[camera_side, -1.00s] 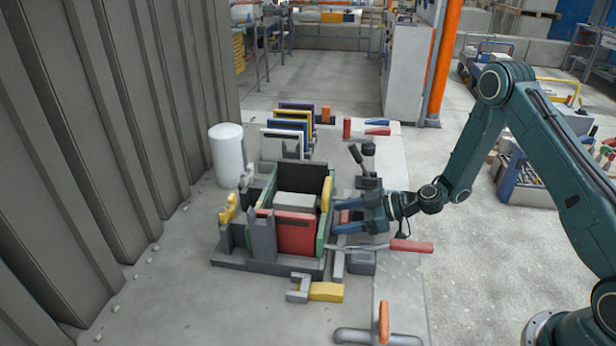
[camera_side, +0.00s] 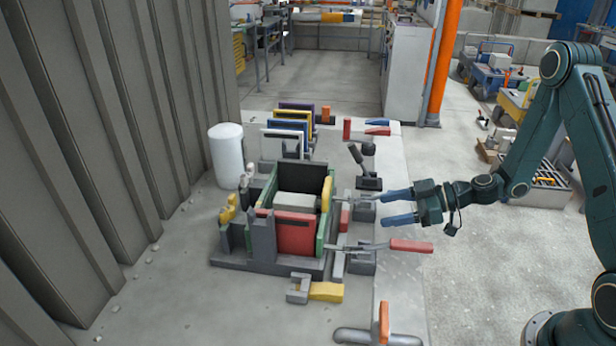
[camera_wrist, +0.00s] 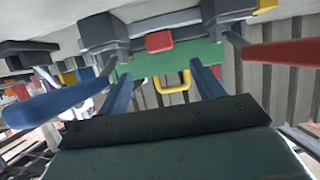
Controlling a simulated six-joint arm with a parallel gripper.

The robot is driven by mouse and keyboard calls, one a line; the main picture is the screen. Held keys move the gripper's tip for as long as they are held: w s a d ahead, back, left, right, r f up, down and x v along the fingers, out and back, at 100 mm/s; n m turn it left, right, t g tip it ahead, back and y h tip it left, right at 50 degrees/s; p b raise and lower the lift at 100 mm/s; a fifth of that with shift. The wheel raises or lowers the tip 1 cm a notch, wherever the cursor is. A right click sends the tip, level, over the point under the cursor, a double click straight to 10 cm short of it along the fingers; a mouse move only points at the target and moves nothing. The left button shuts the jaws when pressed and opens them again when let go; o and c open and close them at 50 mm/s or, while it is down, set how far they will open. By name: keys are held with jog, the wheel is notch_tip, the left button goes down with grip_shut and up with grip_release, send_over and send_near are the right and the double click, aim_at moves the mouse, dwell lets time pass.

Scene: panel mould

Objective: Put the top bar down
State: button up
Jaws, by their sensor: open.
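My gripper (camera_side: 400,207) is open and empty, to the right of the mould and apart from it. Its two blue fingers also show in the wrist view (camera_wrist: 163,88), with the green mould side and a yellow handle (camera_wrist: 172,82) beyond them. The mould has a red front panel (camera_side: 297,232), green sides and a pale block (camera_side: 297,201) inside. I cannot tell which piece is the top bar. A red-handled lever (camera_side: 410,246) lies flat at the mould's right; it also shows in the wrist view (camera_wrist: 285,52). A blue handle (camera_wrist: 60,100) lies left of my fingers there.
A white cylinder (camera_side: 226,154) stands left of the mould. Several coloured panels (camera_side: 287,137) stand in a row behind it. A black lever (camera_side: 366,163) rises at the back right. A yellow-handled piece (camera_side: 326,291) lies in front.

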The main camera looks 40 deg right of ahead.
jog(key=shift+v, duration=1.1)
jog(key=s+a+r+g+h, duration=0.5)
jog(key=s+r, duration=0.3)
jog(key=r, duration=0.3)
jog(key=s+r+m+t+h, duration=0.1)
jog(key=s+r+m+h, duration=0.3)
jog(key=s+r+m, duration=0.4)
jog(key=s+r, duration=0.2)
jog(key=s, duration=0.4)
jog(key=shift+d+r, duration=0.35)
jog(key=shift+o, duration=0.4)
jog(key=shift+s+d+r+m+h, duration=0.15)
jog(key=shift+s+m+h, duration=0.15)
jog(key=shift+s+m, duration=0.3)
